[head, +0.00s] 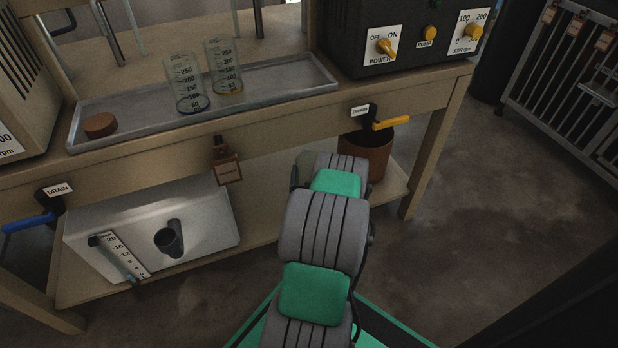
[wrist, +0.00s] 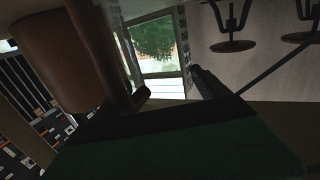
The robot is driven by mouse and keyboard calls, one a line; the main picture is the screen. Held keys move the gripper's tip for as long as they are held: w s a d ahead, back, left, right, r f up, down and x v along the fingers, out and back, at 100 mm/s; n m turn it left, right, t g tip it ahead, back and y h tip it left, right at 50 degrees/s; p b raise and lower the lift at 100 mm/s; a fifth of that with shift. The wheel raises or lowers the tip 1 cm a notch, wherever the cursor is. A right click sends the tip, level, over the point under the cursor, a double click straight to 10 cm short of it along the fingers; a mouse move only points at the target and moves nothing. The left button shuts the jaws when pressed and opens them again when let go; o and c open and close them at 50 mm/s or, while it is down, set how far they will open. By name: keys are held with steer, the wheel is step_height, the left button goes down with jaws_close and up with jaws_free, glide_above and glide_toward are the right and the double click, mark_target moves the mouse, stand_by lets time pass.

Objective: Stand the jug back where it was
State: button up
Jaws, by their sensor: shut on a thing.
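The jug (head: 368,157), a brown cylindrical vessel with a dark open top, shows just past the end of my arm in the head view, under the bench front by the yellow drain valve. It fills the left of the wrist view (wrist: 62,60), large and tilted in the picture, with a handle-like bar at its side. My gripper (wrist: 172,85) is shut on the jug, seemingly at that handle. In the head view my arm hides the gripper and part of the jug. I cannot tell whether the jug's base touches the lower shelf (head: 395,190).
The bench holds a metal tray (head: 300,78) with two graduated beakers (head: 186,85) and a brown disc (head: 100,124), and a black control box (head: 400,35). A yellow valve handle (head: 391,123) juts out close above the jug. A pale tank (head: 205,225) stands lower left. Floor at right is clear.

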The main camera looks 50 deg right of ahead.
steer(key=shift+d+r, duration=0.1)
steer(key=shift+r, duration=0.05)
steer(key=o, duration=1.9)
steer(key=shift+o, duration=0.2)
